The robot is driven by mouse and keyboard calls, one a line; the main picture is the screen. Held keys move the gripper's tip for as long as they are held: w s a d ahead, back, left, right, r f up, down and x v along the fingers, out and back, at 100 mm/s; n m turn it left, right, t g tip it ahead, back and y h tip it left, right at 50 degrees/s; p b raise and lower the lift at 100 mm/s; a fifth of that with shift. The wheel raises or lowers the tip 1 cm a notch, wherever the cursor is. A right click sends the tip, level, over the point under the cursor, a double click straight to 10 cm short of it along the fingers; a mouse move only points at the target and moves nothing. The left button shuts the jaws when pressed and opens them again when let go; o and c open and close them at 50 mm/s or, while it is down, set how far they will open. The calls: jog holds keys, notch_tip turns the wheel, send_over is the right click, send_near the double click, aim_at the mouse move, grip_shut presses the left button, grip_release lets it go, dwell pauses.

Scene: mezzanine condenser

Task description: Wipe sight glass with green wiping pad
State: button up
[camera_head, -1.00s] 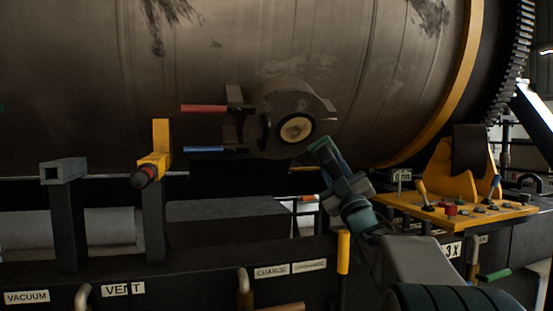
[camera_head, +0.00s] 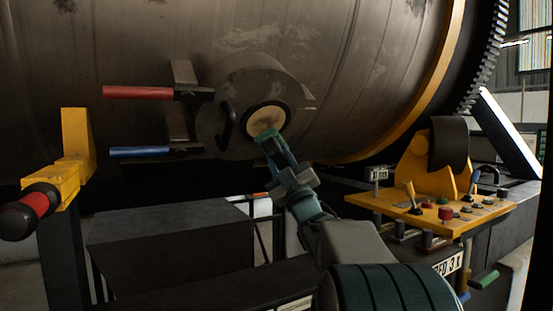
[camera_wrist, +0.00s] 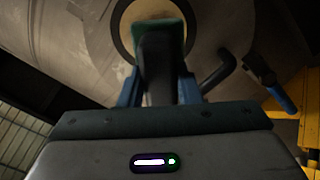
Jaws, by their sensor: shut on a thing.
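The sight glass (camera_head: 265,121) is a round, cream-coloured disc in a dark ring on the drum's round boss. It also shows in the wrist view (camera_wrist: 146,12), straight ahead. My gripper (camera_head: 272,144) is shut on the green wiping pad (camera_head: 267,134), which sits at the lower part of the sight glass in the head view. In the wrist view the pad (camera_wrist: 160,27) overlaps the glass's lower part, between my blue fingers. It looks close to or against the glass; I cannot tell whether it touches. The pad and fingers hide part of the glass.
A red handle (camera_head: 138,92) and a blue handle (camera_head: 140,152) stick out left of the boss, beside a dark curved handle (camera_head: 228,124). A yellow control panel (camera_head: 440,212) with knobs and levers stands at right. A yellow bracket with red-black grip (camera_head: 32,212) is at left.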

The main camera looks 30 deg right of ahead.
aim_at(265, 146)
jog(key=shift+n+y, duration=0.3)
jog(key=shift+y, duration=0.1)
jog(key=w+a+r+p, duration=0.2)
jog(key=a+p, duration=0.1)
jog(key=shift+w+r, duration=0.2)
jog(key=shift+w, duration=0.2)
jog(key=shift+w+d+r+p, duration=0.3)
jog(key=shift+w+r+p, duration=0.1)
jog(key=shift+p, duration=0.35)
jog(key=shift+w+r+p, duration=0.2)
jog(key=shift+w+p, duration=0.3)
jog(key=shift+x, duration=0.9)
jog(key=shift+d+f, duration=0.15)
jog(key=shift+d, duration=1.3)
jog(key=d, duration=0.2)
jog(key=d+b, duration=0.1)
jog(key=d, duration=0.2)
jog(key=shift+w+d, duration=0.15)
jog(key=shift+w, duration=0.05)
